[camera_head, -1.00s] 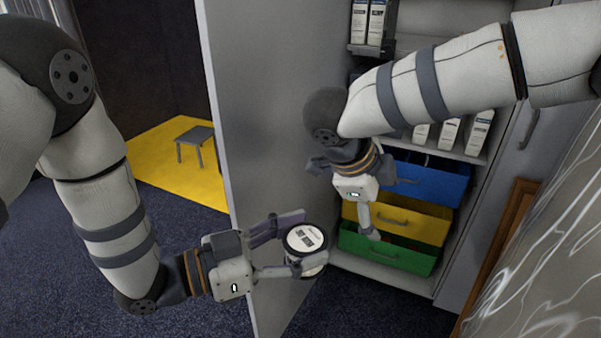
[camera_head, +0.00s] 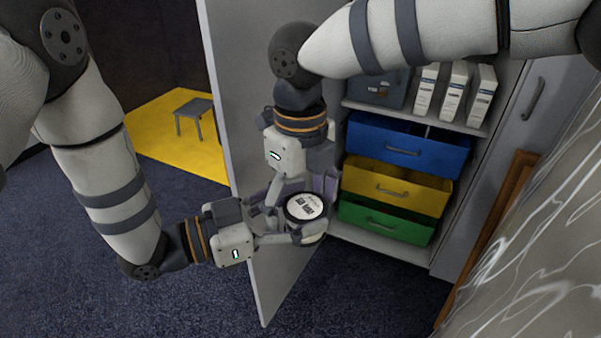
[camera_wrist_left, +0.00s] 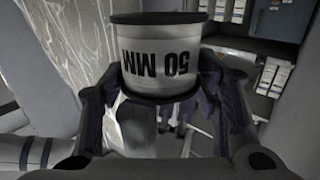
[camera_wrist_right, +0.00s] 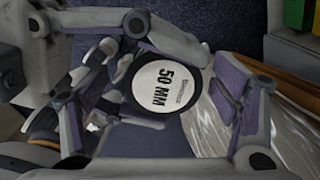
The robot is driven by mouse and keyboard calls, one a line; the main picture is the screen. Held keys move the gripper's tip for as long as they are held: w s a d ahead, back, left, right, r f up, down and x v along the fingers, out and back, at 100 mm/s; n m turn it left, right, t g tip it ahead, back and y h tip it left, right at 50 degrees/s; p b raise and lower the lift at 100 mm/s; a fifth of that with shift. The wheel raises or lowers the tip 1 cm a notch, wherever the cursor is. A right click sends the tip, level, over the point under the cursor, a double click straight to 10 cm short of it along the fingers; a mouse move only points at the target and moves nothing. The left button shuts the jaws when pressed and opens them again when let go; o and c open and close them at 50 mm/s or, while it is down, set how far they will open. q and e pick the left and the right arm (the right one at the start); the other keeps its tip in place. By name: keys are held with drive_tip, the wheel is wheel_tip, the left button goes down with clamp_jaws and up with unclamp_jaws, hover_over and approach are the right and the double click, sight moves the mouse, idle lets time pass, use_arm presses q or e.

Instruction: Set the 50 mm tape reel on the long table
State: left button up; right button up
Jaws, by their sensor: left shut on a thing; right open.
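The 50 mm tape reel (camera_head: 306,208) is a white cylinder with black rims and "50 MM" on its top and side. My left gripper (camera_head: 298,226) is shut on it and holds it upright in the air before the cabinet. In the left wrist view the reel (camera_wrist_left: 160,55) sits between the fingers. My right gripper (camera_head: 300,198) is open above the reel; in the right wrist view its fingers stand either side of the reel (camera_wrist_right: 160,88). Whether they touch it I cannot tell. The long table (camera_head: 545,235), with a grey wavy-patterned cloth, is at the right.
The cabinet's grey door (camera_head: 222,90) stands open close behind my grippers. Blue (camera_head: 405,148), yellow (camera_head: 395,187) and green (camera_head: 385,220) drawers lie beyond, below a shelf of white boxes (camera_head: 452,90). A grey stool (camera_head: 194,108) stands on a yellow floor patch.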

drive_tip(key=shift+f, duration=0.45)
drive_tip(key=c, duration=1.2)
use_arm(q)
drive_tip(key=o, duration=1.3)
use_arm(e)
drive_tip(key=shift+c, duration=0.7)
use_arm(q)
drive_tip(key=shift+o, duration=0.2)
